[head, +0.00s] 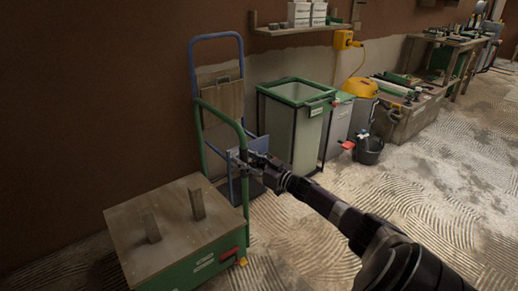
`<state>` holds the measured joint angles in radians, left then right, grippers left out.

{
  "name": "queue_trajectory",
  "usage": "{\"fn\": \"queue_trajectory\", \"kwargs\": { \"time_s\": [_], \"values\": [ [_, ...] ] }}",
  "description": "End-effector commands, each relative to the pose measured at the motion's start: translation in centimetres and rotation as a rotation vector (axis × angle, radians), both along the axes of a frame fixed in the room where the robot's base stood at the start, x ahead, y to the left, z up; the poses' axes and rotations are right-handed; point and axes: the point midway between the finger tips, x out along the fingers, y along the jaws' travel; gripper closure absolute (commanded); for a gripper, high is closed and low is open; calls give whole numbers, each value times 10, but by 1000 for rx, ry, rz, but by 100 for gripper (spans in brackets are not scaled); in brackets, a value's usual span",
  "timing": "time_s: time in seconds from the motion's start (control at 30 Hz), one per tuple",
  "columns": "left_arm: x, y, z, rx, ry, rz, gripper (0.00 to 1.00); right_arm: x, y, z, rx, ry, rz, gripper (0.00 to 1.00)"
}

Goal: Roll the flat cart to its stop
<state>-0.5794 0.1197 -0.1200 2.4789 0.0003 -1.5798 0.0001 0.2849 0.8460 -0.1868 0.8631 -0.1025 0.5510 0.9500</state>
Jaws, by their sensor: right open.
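The flat cart (180,232) stands at the lower left, with a worn wooden deck, a green side and a tall green tube handle (222,115). Two upright wooden pieces (197,204) stand on its deck. My right gripper (242,160) is open at the right post of the handle. I cannot tell whether its fingers touch the post or lie around it. My left gripper is not in view. I cannot make out the stop.
A blue hand truck (192,66) stands behind the cart against the wall. A green-rimmed bin (292,94), a black bucket (369,151) and a wooden crate (402,124) line the wall to the right. The ridged floor (440,215) at the right is open.

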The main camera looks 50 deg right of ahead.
Motion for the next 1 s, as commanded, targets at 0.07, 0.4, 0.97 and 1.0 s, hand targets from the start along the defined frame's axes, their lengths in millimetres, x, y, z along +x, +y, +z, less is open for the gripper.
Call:
{"fn": "queue_trajectory", "kwargs": {
  "time_s": [0.07,0.4,0.97,1.0],
  "values": [
    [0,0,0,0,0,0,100,-8,0,-1,-2,3,1,60],
    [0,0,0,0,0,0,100,-51,-2,-2,-1,4,1,60],
    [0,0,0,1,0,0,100,-111,-6,0,0,2,-3,60],
    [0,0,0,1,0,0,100,-113,-6,0,0,1,-3,60]
  ]
}}
